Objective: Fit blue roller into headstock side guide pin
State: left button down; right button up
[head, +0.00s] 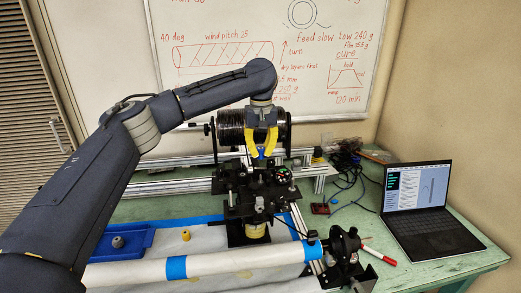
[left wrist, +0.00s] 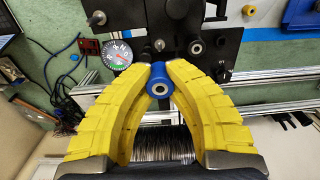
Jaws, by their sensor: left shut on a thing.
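The blue roller (left wrist: 158,82) is a small ring with a pale metal-lined bore, pinched between the yellow fingertips of my left gripper (head: 263,150). It also shows in the head view as a small blue spot (head: 261,154) just above the black carriage plate (head: 262,188). In the left wrist view, round pin ends show on the black plate: one to the left (left wrist: 97,18), one to the right (left wrist: 195,47) and a smaller one (left wrist: 159,45) just beyond the roller. The roller looks apart from them; depth is unclear. My right gripper is out of view.
A black tow spool (head: 232,130) stands behind the gripper. A dial gauge (head: 282,175) sits on the carriage. The white mandrel (head: 210,263) runs across the front. A laptop (head: 425,205) is right.

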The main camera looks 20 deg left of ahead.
pick_arm(q)
jog(key=shift+f, duration=2.65)
jog(key=shift+f, duration=1.55)
jog(key=shift+r, duration=0.15)
dwell(0.4)
jog(key=shift+r, duration=1)
dwell(1.1)
jog(key=shift+f, duration=0.8)
dwell(0.3)
